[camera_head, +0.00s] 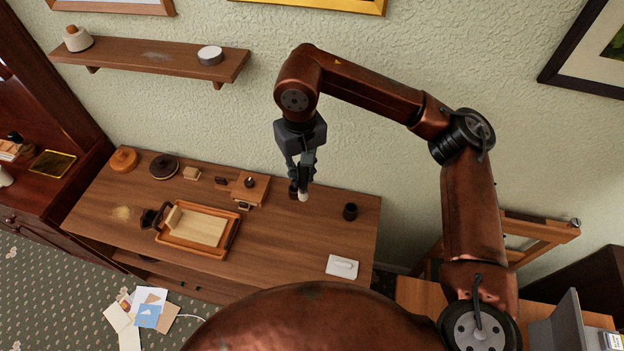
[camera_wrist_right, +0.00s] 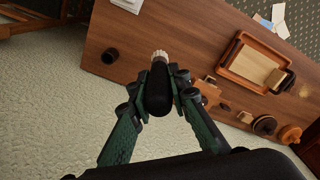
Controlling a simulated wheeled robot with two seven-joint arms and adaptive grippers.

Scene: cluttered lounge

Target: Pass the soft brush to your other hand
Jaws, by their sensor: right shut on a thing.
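My right gripper (camera_head: 301,180) hangs above the back of the long wooden table, its fingers pointing down. It is shut on the soft brush (camera_head: 303,195), whose pale tip shows just below the fingers. In the right wrist view the gripper (camera_wrist_right: 158,88) grips the brush's dark handle, and the pale bristle end (camera_wrist_right: 160,55) points away from the wrist. The fingers hide part of the handle. My left gripper is in neither view.
The table (camera_head: 285,245) holds an orange-brown tray (camera_head: 233,237) with a pale board, a dark cup (camera_head: 350,212), a white item (camera_head: 342,266), and several small objects at the back left. A wall shelf (camera_head: 150,60) hangs at upper left. The table's middle right is mostly clear.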

